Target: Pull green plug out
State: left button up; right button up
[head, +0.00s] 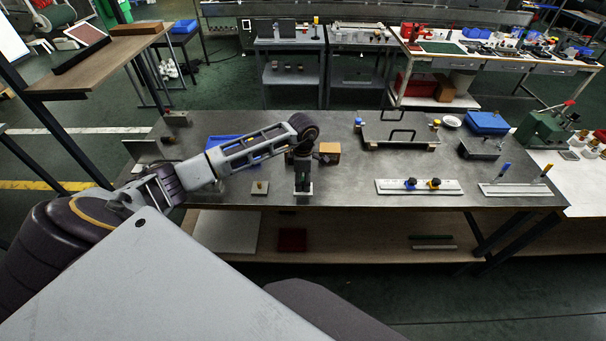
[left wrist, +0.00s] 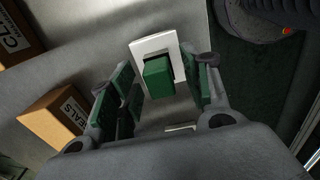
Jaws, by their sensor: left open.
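The green plug (left wrist: 158,77) shows in the left wrist view as a green block standing in a white square plate (left wrist: 146,45) on the grey table. My left gripper (left wrist: 160,90) is open, with one finger on each side of the plug, and a gap shows on both sides. In the head view my left gripper (head: 303,183) points down over the white plate (head: 304,194) near the table's front edge, and it hides most of the plug. My right gripper is not in view.
A cardboard box (head: 330,152) stands on the table (head: 350,190) just right of my left wrist. A blue tray (head: 225,142) lies behind the arm. A small plate with a peg (head: 260,187) is to the left.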

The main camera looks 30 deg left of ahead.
pick_arm(q)
jog(key=shift+f, duration=0.15)
grip_shut()
dwell(0.5)
